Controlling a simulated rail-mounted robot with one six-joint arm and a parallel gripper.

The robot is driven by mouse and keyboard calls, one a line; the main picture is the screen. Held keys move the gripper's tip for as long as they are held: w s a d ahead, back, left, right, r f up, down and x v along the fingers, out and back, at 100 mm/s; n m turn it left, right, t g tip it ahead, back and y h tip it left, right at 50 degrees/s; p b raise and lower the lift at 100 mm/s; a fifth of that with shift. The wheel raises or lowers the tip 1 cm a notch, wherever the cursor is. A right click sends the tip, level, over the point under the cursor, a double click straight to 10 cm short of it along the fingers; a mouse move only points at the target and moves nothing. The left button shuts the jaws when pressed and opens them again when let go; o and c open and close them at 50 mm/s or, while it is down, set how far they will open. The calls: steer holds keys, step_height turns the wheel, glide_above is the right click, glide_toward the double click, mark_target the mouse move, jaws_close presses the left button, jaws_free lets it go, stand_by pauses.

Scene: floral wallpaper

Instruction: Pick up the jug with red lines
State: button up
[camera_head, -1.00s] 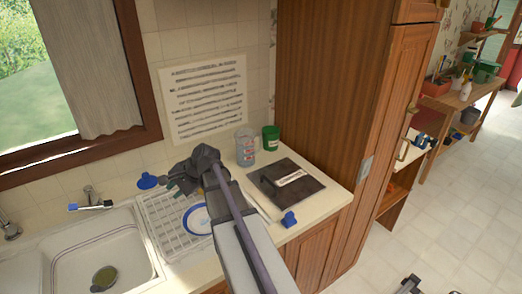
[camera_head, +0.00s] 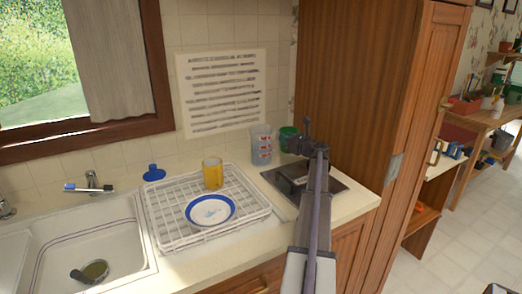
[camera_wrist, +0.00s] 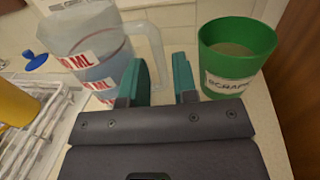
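The jug with red lines (camera_head: 261,145) is clear with red and white markings and stands upright on the counter by the back wall. In the wrist view the jug (camera_wrist: 95,45) is at upper left, its handle (camera_wrist: 156,48) turned right. My gripper (camera_wrist: 162,82) has its two teal fingers apart with nothing seen held. The handle shows in the picture gap between the fingertips; I cannot tell whether it lies between them in depth. In the head view my gripper (camera_head: 307,135) is right of the jug, near the green pot.
A green pot labelled as scraps (camera_wrist: 238,55) stands close right of my fingers. A dish rack (camera_head: 165,225) with a yellow mug (camera_head: 212,174) and blue-rimmed plate (camera_head: 210,209) is left. A dark board (camera_head: 335,183) lies below my arm. A wooden cabinet (camera_head: 350,80) bounds the right.

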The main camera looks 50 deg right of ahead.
steer(key=w, duration=0.7)
steer(key=shift+d+f, duration=0.2)
steer(key=shift+d, duration=0.15)
jaws_close()
